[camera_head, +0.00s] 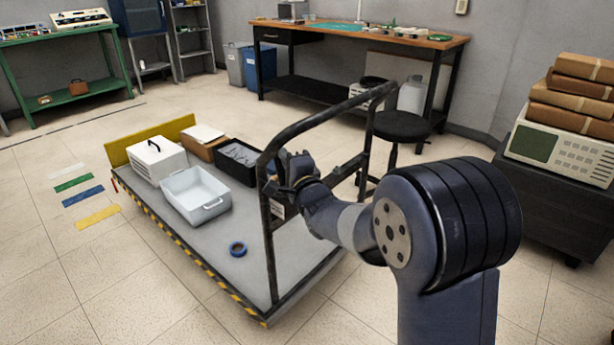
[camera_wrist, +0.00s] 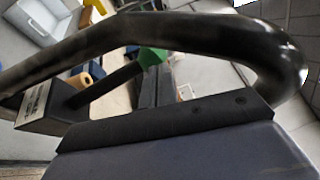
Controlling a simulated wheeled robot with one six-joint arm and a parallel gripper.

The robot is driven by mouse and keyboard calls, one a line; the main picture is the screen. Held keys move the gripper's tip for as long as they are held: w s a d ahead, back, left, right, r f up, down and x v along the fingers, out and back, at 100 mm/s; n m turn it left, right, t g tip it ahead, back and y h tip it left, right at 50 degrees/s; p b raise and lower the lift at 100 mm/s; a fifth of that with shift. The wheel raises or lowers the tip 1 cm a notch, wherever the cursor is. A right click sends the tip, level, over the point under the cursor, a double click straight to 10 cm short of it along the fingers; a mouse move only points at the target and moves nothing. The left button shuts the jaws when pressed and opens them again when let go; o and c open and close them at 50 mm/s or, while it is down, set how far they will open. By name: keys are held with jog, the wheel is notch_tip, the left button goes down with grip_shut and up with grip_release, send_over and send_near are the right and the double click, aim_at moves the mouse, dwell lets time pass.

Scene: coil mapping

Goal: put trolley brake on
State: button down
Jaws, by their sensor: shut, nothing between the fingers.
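The trolley (camera_head: 222,262) is a low grey platform with yellow-black striped edges and a tall black tubular handle (camera_head: 268,240). The handle's curved bar (camera_wrist: 175,32) crosses the wrist view. A dark box with a white label (camera_wrist: 38,105) sits by the handle. A black lever (camera_wrist: 103,82) with a green end (camera_wrist: 152,56) slants up from it, and appears to be the brake lever. My gripper (camera_head: 274,186) is at the handle frame, shut and empty. In the wrist view its dark fingers (camera_wrist: 150,90) are close to the green end; contact cannot be told.
A black stool (camera_head: 401,127) stands behind the handle. A dark cabinet (camera_head: 556,195) is at right.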

jog(key=shift+w+a+r, duration=0.1)
jog(key=shift+w+a, duration=0.25)
jog(key=shift+a, duration=0.1)
jog(key=shift+s, duration=0.1)
dwell(0.4)
